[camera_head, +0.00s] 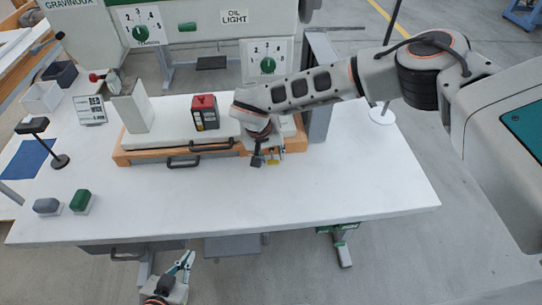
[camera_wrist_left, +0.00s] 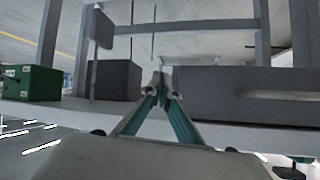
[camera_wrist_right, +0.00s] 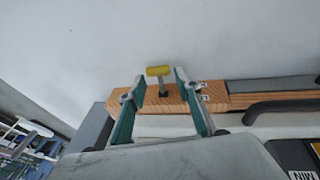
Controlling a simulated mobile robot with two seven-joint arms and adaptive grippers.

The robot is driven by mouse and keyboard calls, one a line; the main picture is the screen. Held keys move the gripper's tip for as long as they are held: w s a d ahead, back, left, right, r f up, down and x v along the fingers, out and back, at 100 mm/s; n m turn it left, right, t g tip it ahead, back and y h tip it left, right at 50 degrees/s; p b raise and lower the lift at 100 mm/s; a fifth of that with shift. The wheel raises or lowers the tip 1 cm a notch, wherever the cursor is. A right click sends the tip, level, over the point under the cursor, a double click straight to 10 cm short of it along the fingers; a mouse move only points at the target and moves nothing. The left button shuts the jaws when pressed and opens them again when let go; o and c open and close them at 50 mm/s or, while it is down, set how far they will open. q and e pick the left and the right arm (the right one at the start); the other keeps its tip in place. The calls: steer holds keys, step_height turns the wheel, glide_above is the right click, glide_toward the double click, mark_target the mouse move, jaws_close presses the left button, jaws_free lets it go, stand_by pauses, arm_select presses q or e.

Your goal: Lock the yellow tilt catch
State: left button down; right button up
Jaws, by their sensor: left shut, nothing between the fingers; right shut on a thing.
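The yellow tilt catch (camera_wrist_right: 158,71) is a small yellow bar on a short grey stem at the end of a wooden base (camera_wrist_right: 176,98). In the head view the yellow catch (camera_head: 273,162) shows at the front right of the wooden base (camera_head: 122,157). My right gripper (camera_wrist_right: 161,84) reaches down over it, one finger on each side of the catch; finger contact is hard to make out. It also shows in the head view (camera_head: 262,160). My left gripper (camera_head: 187,260) is shut and empty, low in front of the table; its fingertips meet in the left wrist view (camera_wrist_left: 160,88).
A red and black box (camera_head: 205,112) and a white upright block (camera_head: 133,107) stand on the base. Dark handles (camera_head: 184,162) run along its front. A green button block (camera_head: 81,201) and a grey one (camera_head: 47,206) are at the left. The table's front right (camera_head: 340,190) is clear.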

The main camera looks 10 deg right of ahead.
steer(key=shift+w+r+g, duration=0.1)
steer(key=shift+r+g, duration=0.05)
steer(key=shift+g, duration=0.45)
steer(key=o, duration=1.1)
steer(key=v, duration=1.2)
steer(key=shift+c, duration=0.4)
